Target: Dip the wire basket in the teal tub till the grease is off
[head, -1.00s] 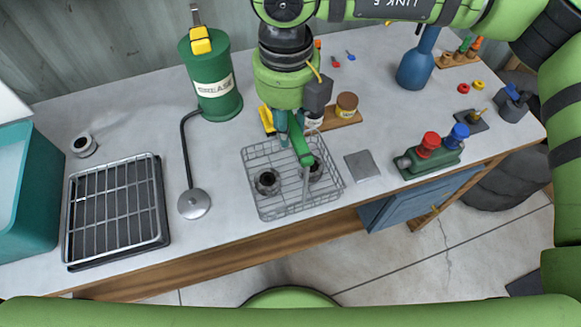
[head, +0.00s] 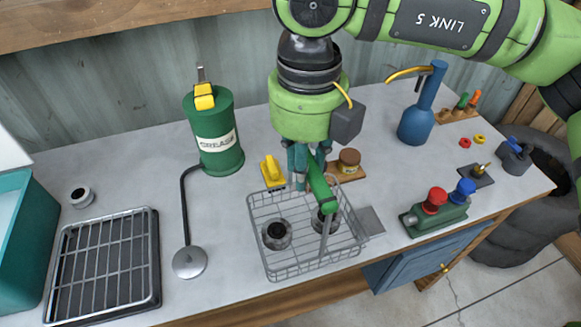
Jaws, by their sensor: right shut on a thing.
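The wire basket (head: 262,258) is at the middle front in the head view and holds two dark, ring-like metal parts (head: 277,235). It looks lifted a little above the bench and overlaps its front edge in the picture. My right gripper (head: 309,170) points down over it and is shut on its green handle (head: 321,194). The fingertips are partly hidden. The teal tub (head: 14,245) stands at the far left, cut off by the picture edge, and its inside shows little. My left gripper is not in view.
A black tray with a rack (head: 105,262) lies between tub and basket. A green grease can (head: 216,150) with a hose and round metal head (head: 190,262) stands there too. A grey plate (head: 371,220), a red-and-blue-knobbed block (head: 436,212) and a blue bottle (head: 416,125) are right.

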